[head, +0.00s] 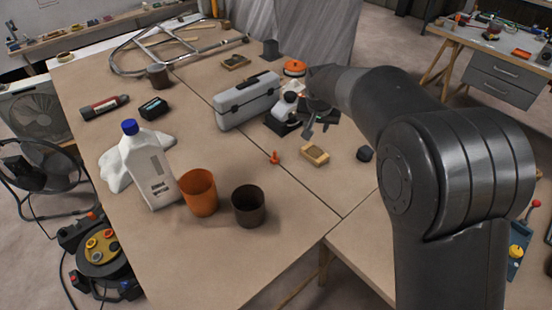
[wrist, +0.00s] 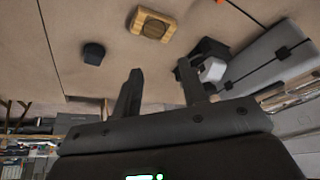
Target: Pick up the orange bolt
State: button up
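The orange bolt (head: 275,157) stands on the workbench, left of a small wooden block and in front of the grey toolbox. In the wrist view, a small orange piece (wrist: 219,1) at the top edge appears to be the same bolt, mostly cut off. My gripper (head: 317,127) is above the bench, to the right of and behind the bolt. In the wrist view my gripper (wrist: 159,70) has its fingers apart, with nothing between them.
The wooden block (head: 314,155) and a black lump (head: 365,153) lie near the gripper. The grey toolbox (head: 247,101) stands behind the bolt. An orange cup (head: 199,193), a dark cup (head: 248,206) and a white jug (head: 148,167) stand front left. Bench around the bolt is clear.

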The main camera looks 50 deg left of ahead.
jog(key=n, duration=0.1)
send_near(275, 152)
jog(key=x, duration=0.4)
jog(key=shift+w+a+f, duration=0.15)
jog(key=shift+w+a, duration=0.05)
jog(key=shift+a, duration=0.2)
jog(key=shift+d+x, duration=0.15)
jog(key=shift+x, duration=1.3)
jog(key=shift+d+x, duration=0.1)
jog(key=shift+x, duration=1.35)
jog(key=shift+s+f, duration=0.15)
grip_shut()
